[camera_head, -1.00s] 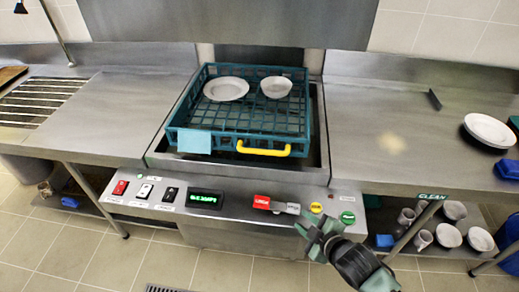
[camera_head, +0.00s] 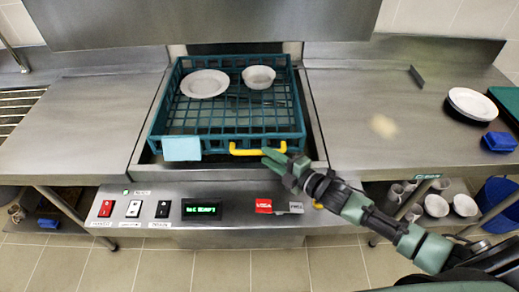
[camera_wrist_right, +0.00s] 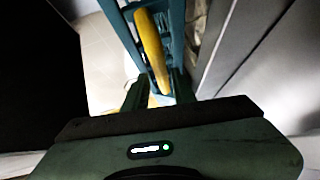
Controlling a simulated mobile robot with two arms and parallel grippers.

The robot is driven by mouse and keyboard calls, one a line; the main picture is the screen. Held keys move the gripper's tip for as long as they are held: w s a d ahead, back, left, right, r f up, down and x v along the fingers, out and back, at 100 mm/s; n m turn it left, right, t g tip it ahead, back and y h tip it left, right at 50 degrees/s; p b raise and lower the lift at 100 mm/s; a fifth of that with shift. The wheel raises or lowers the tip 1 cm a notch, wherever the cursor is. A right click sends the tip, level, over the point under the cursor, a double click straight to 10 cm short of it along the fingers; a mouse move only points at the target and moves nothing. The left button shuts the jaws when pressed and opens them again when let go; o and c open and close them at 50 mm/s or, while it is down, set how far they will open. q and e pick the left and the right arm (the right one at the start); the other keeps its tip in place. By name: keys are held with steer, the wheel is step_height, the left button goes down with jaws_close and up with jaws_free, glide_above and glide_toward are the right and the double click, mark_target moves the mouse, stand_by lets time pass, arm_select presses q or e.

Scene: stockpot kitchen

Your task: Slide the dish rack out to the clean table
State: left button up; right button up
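The teal dish rack (camera_head: 220,127) sits in the recessed bay of the steel machine under the raised hood. It holds a white plate (camera_head: 205,84) and a white bowl (camera_head: 258,77). A yellow handle (camera_head: 248,151) is on its front side, beside a pale blue tag (camera_head: 181,148). My right gripper (camera_head: 275,158) is at the handle's right end. In the right wrist view, the yellow handle (camera_wrist_right: 151,48) runs down toward the open fingers (camera_wrist_right: 157,90), with gaps beside it; contact is unclear. The clean table (camera_head: 370,115) is the steel counter to the right. My left gripper is out of view.
The right counter is mostly clear, with a small upright bracket (camera_head: 416,77) at the back. Stacked plates (camera_head: 470,103) and a blue container (camera_head: 498,142) stand at its far right. Buttons and a display (camera_head: 202,209) line the machine's front panel. Dishes sit on the shelf below.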

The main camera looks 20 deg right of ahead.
mark_target(259, 152)
steer(key=x, duration=0.3)
steer(key=shift+w, duration=0.15)
steer(key=shift+w+a+f, duration=0.15)
steer(key=shift+w+a, duration=0.2)
steer(key=shift+w, duration=0.1)
jaws_close()
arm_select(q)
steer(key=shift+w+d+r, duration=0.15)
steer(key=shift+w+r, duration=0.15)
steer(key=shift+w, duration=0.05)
arm_select(e)
steer(key=shift+f, duration=0.1)
stand_by(0.5)
